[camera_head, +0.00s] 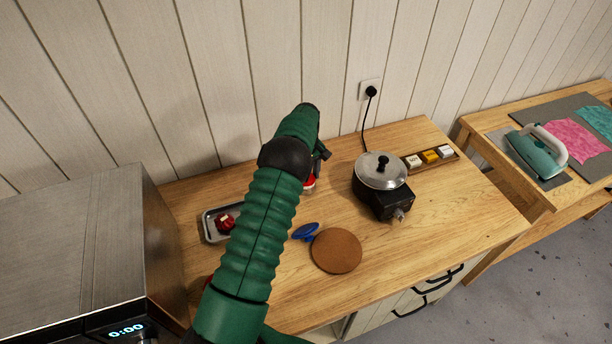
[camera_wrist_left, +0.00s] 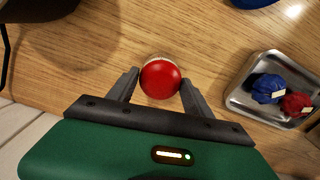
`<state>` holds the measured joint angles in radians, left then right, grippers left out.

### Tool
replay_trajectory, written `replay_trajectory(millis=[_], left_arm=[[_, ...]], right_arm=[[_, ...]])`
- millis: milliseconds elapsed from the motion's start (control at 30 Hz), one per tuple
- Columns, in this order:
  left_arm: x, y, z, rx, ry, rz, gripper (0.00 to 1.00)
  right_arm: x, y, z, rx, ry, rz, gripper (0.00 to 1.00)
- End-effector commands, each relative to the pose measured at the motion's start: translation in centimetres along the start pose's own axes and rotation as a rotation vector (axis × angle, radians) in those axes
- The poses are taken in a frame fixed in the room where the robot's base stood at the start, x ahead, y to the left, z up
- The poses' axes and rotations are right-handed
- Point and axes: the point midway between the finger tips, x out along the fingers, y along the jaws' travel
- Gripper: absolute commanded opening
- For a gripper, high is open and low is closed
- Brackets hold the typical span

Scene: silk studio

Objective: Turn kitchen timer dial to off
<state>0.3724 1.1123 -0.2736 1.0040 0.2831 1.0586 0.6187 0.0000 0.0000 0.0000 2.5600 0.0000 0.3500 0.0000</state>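The kitchen timer appears to be the round red-topped thing with a pale lower rim (camera_wrist_left: 160,78) in the left wrist view. It stands on the wooden counter, and no dial marks can be made out. In the head view only a small red and white part of it (camera_head: 309,184) shows beside my left arm. My left gripper (camera_wrist_left: 159,77) is open, with one finger on each side of the red top. Narrow gaps seem to show at both sides; contact is hard to tell. My right gripper is not in view.
A metal tray (camera_head: 209,237) holds red and blue bundles. A blue object (camera_head: 305,231) and a round cork mat (camera_head: 336,250) lie in front. A lidded pot (camera_head: 381,171) on a black burner (camera_head: 385,203) stands right. A steel appliance (camera_head: 85,250) stands left. The front-right counter is clear.

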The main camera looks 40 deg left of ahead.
Motion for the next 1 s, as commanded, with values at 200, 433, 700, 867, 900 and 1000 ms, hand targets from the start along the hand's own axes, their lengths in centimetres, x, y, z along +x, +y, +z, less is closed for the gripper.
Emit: replay_trajectory(millis=[200,433,700,867,900,1000], left_arm=[[0.0,0.0,0.0,0.0,0.001,0.0,0.77],[-0.3,0.0,0.0,0.0,0.002,0.001,0.77],[-5.5,0.1,-0.2,0.0,0.006,0.006,0.77],[-10.4,0.1,-0.3,0.0,0.005,0.005,0.77],[-11.5,0.1,-0.2,0.0,0.004,0.004,0.77],[-14.0,0.1,-0.3,0.0,0.002,0.002,0.77]], right_arm=[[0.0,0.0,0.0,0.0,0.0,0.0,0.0],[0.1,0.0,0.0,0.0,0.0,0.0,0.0],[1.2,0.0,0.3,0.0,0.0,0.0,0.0],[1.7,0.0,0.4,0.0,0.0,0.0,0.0],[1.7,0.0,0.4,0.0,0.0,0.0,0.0],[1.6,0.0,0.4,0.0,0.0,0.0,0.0]])
